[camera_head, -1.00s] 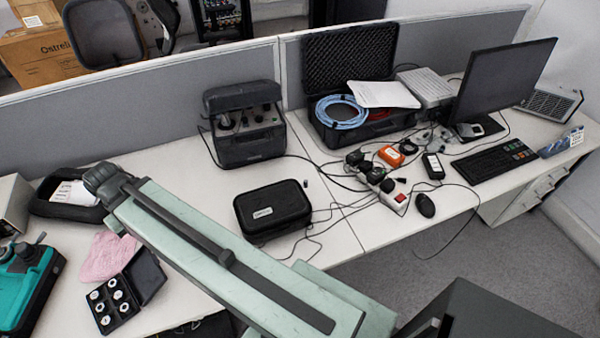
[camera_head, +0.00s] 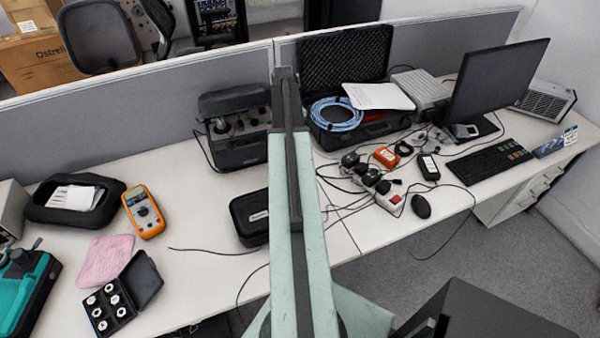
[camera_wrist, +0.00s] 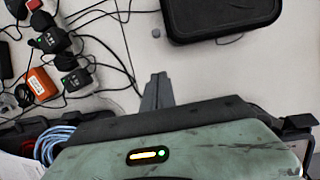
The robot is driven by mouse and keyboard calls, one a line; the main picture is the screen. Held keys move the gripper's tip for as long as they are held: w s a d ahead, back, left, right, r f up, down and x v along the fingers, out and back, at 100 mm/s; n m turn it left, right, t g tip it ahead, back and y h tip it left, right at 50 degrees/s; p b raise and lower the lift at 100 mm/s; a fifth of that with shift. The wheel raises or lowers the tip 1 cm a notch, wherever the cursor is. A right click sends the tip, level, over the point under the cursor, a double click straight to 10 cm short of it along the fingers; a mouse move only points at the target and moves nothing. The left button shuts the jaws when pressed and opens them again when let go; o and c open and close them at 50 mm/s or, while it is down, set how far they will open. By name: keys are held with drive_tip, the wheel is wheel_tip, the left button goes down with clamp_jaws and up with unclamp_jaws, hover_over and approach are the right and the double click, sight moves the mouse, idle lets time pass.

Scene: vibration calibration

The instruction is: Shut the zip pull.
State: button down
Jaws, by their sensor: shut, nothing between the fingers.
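The black zip case (camera_head: 247,218) lies on the desk, partly hidden by my arm in the head view. In the wrist view the case (camera_wrist: 220,15) is at the top, cut off by the frame edge. A small grey tab (camera_wrist: 229,39) shows at its lower edge; it may be the zip pull, but I cannot tell for sure. My gripper (camera_wrist: 161,76) is shut and empty over bare desk, left of and below the case, apart from it.
A power strip with plugs and cables (camera_head: 380,186) lies right of my arm. A black instrument (camera_head: 235,130) and an open foam-lined case (camera_head: 345,62) stand behind. A yellow multimeter (camera_head: 144,212) lies on the left.

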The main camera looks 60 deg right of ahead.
drive_tip(key=b+x, duration=1.1)
drive_tip(key=shift+a+f, duration=0.1)
drive_tip(key=shift+f, duration=0.1)
drive_tip(key=s+a, duration=0.1)
drive_tip(key=s+a+r+p, duration=0.1)
drive_tip(key=s, duration=0.1)
drive_tip(key=shift+a+r, duration=0.1)
drive_tip(key=shift+r, duration=0.1)
